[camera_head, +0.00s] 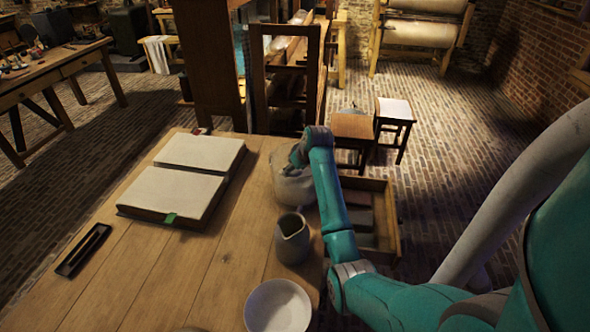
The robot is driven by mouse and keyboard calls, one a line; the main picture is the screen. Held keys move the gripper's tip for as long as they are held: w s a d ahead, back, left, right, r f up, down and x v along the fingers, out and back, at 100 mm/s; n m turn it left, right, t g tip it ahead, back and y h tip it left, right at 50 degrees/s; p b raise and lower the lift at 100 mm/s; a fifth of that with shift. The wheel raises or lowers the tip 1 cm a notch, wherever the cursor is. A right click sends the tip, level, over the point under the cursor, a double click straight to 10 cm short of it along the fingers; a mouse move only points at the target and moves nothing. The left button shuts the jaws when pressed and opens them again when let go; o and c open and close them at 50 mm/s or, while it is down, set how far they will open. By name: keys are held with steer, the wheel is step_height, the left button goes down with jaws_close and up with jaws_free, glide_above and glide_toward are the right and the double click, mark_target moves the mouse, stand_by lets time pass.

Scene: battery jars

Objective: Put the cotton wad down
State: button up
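My gripper (297,160) is at the far right part of the wooden table, at the top of a pale, rounded, greyish vessel or bundle (290,187). My teal arm covers the right side of this object. The gripper is small and dark here, and its fingertips are hard to make out. I cannot tell whether it is open or shut. I cannot clearly make out a cotton wad; it may be hidden by the gripper or be part of the pale shape.
A grey jug (292,240) and a white bowl (278,307) stand nearer on the table (150,275). An open book (185,180) and a dark narrow tray (83,250) lie left. An open drawer (390,225) juts out right. The table's middle is clear.

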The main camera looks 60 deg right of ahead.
steer(key=shift+r, duration=0.1)
steer(key=v, duration=1.2)
steer(key=shift+r, duration=0.1)
stand_by(0.3)
